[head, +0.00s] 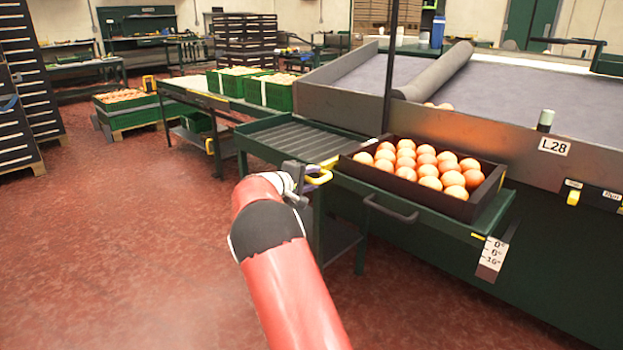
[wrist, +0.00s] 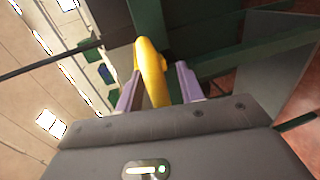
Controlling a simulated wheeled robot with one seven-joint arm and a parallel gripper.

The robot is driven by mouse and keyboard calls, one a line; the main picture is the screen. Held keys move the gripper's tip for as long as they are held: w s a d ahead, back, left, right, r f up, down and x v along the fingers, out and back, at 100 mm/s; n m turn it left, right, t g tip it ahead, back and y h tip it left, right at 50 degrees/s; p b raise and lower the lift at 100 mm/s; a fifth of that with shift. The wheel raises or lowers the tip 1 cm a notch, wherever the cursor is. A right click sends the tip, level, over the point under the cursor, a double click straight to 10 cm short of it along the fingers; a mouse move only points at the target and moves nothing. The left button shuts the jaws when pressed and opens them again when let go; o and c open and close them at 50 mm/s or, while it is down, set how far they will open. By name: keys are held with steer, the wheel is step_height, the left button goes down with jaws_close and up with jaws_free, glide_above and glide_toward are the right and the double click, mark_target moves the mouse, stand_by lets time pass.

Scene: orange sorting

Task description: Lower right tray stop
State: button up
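A yellow handle (head: 320,177), which looks like the tray stop, sticks out at the near corner between the roller table and the dark tray. My gripper (head: 300,179) is at this handle, at the end of my red arm. In the wrist view the yellow handle (wrist: 152,72) stands between the two fingers of my gripper (wrist: 158,82). The fingers are apart, with a gap showing on the right side of the handle. The dark tray (head: 478,208) full of round orange fruit sits on the green shelf to the right. The handle's mount is partly hidden by my gripper.
An empty roller table (head: 290,140) lies left of the tray. A dark pull bar (head: 390,210) juts from the shelf front, right of my gripper. The sorting machine (head: 500,130) rises behind. Open red floor (head: 120,230) spreads to the left.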

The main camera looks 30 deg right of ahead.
steer(key=shift+c, duration=0.2)
jaws_close()
step_height(320, 180, down, 5)
steer(key=b, duration=0.4)
steer(key=shift+f, duration=0.1)
steer(key=shift+o, duration=0.2)
jaws_free()
